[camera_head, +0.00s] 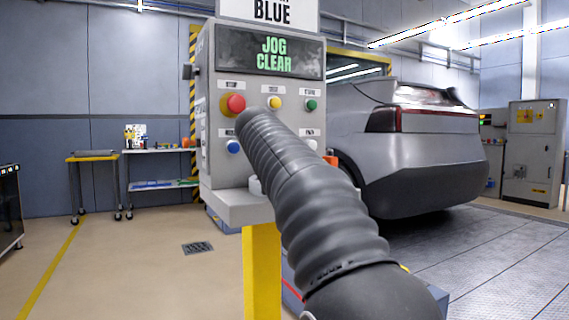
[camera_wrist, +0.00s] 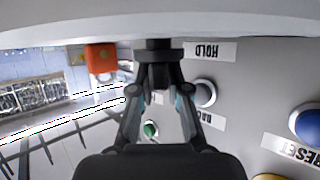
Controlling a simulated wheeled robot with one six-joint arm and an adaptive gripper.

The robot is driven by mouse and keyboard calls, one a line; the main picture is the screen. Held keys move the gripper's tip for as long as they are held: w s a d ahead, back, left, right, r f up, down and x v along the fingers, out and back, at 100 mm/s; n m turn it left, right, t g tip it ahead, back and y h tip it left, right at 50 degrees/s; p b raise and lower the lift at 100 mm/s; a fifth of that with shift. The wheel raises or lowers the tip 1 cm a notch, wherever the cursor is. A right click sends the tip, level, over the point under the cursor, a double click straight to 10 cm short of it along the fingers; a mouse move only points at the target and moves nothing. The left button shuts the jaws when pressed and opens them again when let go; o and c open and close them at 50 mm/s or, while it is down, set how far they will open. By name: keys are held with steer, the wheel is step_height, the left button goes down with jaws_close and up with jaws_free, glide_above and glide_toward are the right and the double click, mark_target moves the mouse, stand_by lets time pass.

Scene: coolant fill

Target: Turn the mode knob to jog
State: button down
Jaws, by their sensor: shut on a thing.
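The mode knob (camera_wrist: 152,48) appears to be the dark part at the top centre of the wrist view, next to a label reading HOLD (camera_wrist: 209,51). My gripper (camera_wrist: 159,88) reaches up to it from below in that view, its two fingers closed in around its dark lower end. The finger contact is partly hard to make out. In the head view my black sleeved arm hides the gripper and the knob. The panel's display (camera_head: 272,53) reads JOG CLEAR in green letters.
The grey console (camera_head: 224,170) carries a red button (camera_head: 234,104), a yellow one (camera_head: 275,102), a green one (camera_head: 311,105) and a blue one (camera_head: 233,146). An orange box (camera_wrist: 100,58) sits beside the knob.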

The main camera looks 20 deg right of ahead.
steer(key=shift+f, duration=0.15)
steer(key=c, duration=1.1)
jaws_free()
steer(key=shift+c, duration=0.2)
steer(key=v, duration=1.2)
steer(key=shift+s, duration=0.1)
